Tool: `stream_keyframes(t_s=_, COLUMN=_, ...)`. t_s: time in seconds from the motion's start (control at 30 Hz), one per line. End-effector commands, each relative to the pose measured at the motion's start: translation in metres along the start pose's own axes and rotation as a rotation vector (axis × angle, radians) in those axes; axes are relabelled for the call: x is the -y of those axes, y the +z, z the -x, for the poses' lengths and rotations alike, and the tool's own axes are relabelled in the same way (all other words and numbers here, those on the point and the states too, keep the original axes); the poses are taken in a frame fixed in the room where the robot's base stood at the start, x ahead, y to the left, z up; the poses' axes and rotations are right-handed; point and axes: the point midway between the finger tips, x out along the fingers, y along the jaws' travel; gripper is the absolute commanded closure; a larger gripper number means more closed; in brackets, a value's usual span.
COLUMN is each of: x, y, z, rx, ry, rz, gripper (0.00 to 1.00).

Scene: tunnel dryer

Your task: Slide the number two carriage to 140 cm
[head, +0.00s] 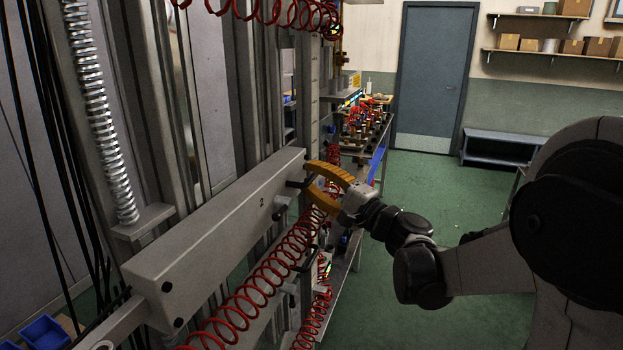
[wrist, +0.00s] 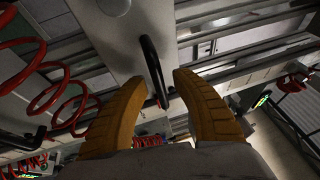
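The number two carriage (head: 215,230) is a long grey metal beam marked "2" across the upright rails in the head view. A black handle (head: 297,183) is on its right end. My gripper (head: 312,177), with two orange curved fingers, reaches in from the right at this handle. In the wrist view the fingers of my gripper (wrist: 157,82) are spread apart, and the black handle (wrist: 153,65) shows in the gap between their tips. I cannot see the fingers pressing on it. The 140 cm mark cannot be read in either view.
A red coiled hose (head: 262,275) hangs close in front of and below the carriage, and another (head: 265,12) hangs above. Another black handle (head: 305,260) is lower down. A cluttered bench (head: 372,160) stands behind my gripper. Green floor (head: 430,200) is open to the right.

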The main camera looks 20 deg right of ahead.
Motion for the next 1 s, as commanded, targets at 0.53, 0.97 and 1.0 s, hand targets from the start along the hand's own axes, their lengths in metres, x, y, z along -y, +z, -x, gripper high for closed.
stream_keyframes(t_s=0.53, x=0.053, y=0.004, z=-0.009, rx=0.0, ry=-0.002, rz=-0.001, gripper=1.0)
stream_keyframes(t_s=0.97, x=0.11, y=0.008, z=-0.018, rx=0.0, ry=-0.002, rz=-0.001, gripper=1.0)
stream_keyframes(t_s=1.0, x=0.11, y=0.008, z=-0.018, rx=-0.001, ry=-0.002, rz=-0.001, gripper=1.0)
